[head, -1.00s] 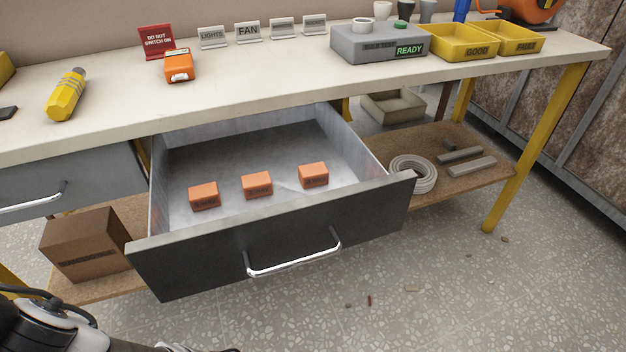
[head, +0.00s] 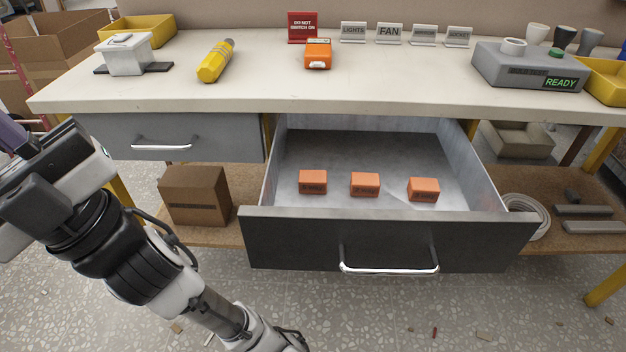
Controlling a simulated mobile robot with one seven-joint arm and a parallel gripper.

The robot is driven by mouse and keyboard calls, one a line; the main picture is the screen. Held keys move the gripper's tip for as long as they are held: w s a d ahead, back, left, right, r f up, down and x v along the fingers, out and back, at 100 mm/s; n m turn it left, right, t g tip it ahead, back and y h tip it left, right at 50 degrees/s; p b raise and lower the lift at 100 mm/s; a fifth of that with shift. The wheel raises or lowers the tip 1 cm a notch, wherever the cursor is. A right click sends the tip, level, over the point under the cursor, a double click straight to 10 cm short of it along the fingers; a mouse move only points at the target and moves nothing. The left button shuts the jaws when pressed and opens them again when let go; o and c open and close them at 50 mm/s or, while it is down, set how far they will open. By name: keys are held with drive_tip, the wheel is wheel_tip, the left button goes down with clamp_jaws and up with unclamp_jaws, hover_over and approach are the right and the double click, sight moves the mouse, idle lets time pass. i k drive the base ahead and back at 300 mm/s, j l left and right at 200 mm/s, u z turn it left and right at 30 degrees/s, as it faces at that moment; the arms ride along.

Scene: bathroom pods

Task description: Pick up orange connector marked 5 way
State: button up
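Three orange connectors lie in a row on the floor of the open drawer (head: 390,242): a left one (head: 313,182), a middle one (head: 365,184) and a right one (head: 423,189). Each has a dark marking on its front face, too small to read, so I cannot tell which is the 5 way. A further orange block (head: 318,54) with a pale front part sits on the bench top. My gripper's fingers do not show.
The drawer's front panel, handle and side walls surround the connectors. The bench top (head: 180,95) overhangs the drawer's back. A closed drawer (head: 200,140) and a cardboard box (head: 195,194) are at left.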

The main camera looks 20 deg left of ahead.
sight(309, 181)
drive_tip(key=j, duration=0.6)
drive_tip(key=k+j, duration=0.1)
drive_tip(key=j, duration=0.5)
drive_tip(key=k+j, duration=0.1)
drive_tip(key=j, duration=0.5)
drive_tip(key=j+z, duration=0.1)
drive_tip(key=z, duration=0.7)
drive_tip(key=j+z, duration=0.1)
drive_tip(key=z, duration=0.35)
drive_tip(key=k, duration=0.05)
